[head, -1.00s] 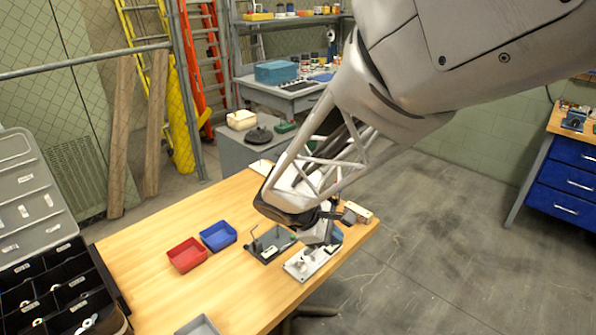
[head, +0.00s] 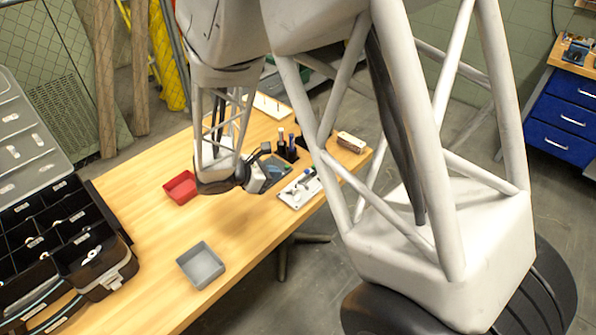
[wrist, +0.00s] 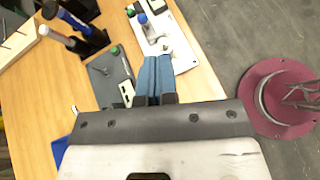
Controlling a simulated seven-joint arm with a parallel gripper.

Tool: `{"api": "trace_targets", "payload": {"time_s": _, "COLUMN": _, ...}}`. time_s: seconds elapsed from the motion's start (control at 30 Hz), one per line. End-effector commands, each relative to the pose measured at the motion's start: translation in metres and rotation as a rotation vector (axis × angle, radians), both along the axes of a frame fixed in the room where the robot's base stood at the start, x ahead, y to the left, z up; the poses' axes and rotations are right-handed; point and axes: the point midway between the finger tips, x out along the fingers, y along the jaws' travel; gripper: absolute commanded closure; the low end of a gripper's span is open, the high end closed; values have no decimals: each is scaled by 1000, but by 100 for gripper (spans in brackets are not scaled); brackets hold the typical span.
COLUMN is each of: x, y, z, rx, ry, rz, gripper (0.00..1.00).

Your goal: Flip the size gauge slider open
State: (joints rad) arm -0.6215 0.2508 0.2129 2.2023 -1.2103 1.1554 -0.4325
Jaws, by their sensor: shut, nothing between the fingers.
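My gripper (wrist: 155,80) has blue fingers, shut together and empty, in the wrist view. In the head view the gripper (head: 257,180) is low over the table by the fixtures, partly hidden by my arm. The fingers point toward a white plate (wrist: 186,57) with a blue knob, a green knob and a small post. Just left of them is a dark grey plate (wrist: 104,78) with a green knob, a thin rod and a pale slotted piece (wrist: 127,93). I cannot tell which plate is the size gauge, or its slider's position. Contact with either is not clear.
Black holders with markers (wrist: 83,36) stand behind the dark plate. A red bin (head: 180,188) and a grey bin (head: 201,265) sit on the wooden table (head: 150,240). A black compartment case (head: 62,235) is at left. The table edge lies just right of the white plate.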

Motion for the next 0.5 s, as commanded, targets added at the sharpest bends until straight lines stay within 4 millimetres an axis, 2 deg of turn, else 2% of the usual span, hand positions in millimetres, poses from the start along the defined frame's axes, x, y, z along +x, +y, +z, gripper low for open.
{"api": "trace_targets", "payload": {"time_s": 0.2, "x": 6, "y": 24, "z": -20, "rx": -63, "ry": 28, "rz": 93, "gripper": 100}}
{"api": "trace_targets", "payload": {"time_s": 0.5, "x": 8, "y": 33, "z": -28, "rx": -87, "ry": 37, "rz": 130, "gripper": 100}}
